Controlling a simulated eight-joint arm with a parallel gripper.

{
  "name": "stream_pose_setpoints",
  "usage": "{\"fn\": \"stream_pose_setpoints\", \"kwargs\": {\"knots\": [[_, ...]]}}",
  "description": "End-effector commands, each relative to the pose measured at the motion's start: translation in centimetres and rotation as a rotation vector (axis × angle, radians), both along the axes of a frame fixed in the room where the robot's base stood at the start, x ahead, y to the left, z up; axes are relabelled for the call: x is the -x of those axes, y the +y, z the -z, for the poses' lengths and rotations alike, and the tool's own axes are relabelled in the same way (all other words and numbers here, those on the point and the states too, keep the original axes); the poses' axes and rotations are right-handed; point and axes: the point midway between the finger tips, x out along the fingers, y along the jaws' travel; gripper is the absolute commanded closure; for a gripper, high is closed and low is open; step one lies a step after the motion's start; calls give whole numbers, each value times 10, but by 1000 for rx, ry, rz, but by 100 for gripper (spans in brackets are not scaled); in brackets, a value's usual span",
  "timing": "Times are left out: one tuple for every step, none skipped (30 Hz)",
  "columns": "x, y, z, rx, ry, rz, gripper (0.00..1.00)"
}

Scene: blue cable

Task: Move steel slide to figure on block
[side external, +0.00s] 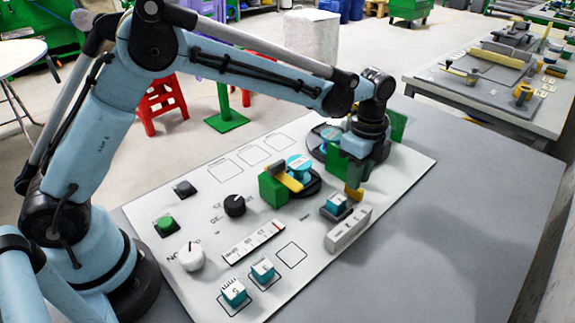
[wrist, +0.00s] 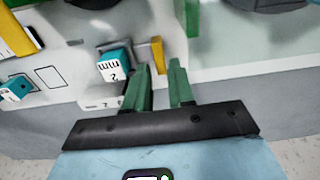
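A pale grey, steel-like slide housing with markings (side external: 348,229) stands at the panel's right front; its near end also shows in the wrist view (wrist: 100,98). I cannot tell its setting. A blue block with white figured faces (side external: 337,204) sits in a dark holder beside it. The block is also left of my fingers in the wrist view (wrist: 113,66), but its figure is too blurred to read surely. A brass-coloured upright tab (wrist: 157,55) stands just beyond my fingertips. My gripper (wrist: 159,66) has green fingers apart, with nothing visible gripped between them.
A flat scale strip (side external: 252,241), two more blue blocks (side external: 233,292) (side external: 262,271), a white knob (side external: 191,257) and a black knob (side external: 235,206) are on the panel. A green block (side external: 272,190) with a yellow lever stands behind. The grey table at right is clear.

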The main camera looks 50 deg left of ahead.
Motion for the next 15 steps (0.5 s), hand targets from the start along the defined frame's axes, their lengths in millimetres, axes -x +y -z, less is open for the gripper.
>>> {"fn": "stream_pose_setpoints", "kwargs": {"knots": [[0, 0, 7, 0, 0, 0, 77], [0, 0, 11, 0, 0, 0, 77], [0, 0, 15, 0, 0, 0, 77], [0, 0, 18, 0, 0, 0, 77], [0, 0, 20, 0, 0, 0, 77], [0, 0, 23, 0, 0, 0, 77], [0, 0, 24, 0, 0, -1, 77], [0, 0, 25, 0, 0, -1, 77], [0, 0, 26, 0, 0, -1, 77], [0, 0, 27, 0, 0, -1, 77], [0, 0, 27, 0, 0, -1, 77], [0, 0, 27, 0, 0, -1, 77], [0, 0, 27, 0, 0, -1, 77], [0, 0, 27, 0, 0, -1, 77], [0, 0, 27, 0, 0, -1, 77]]}}
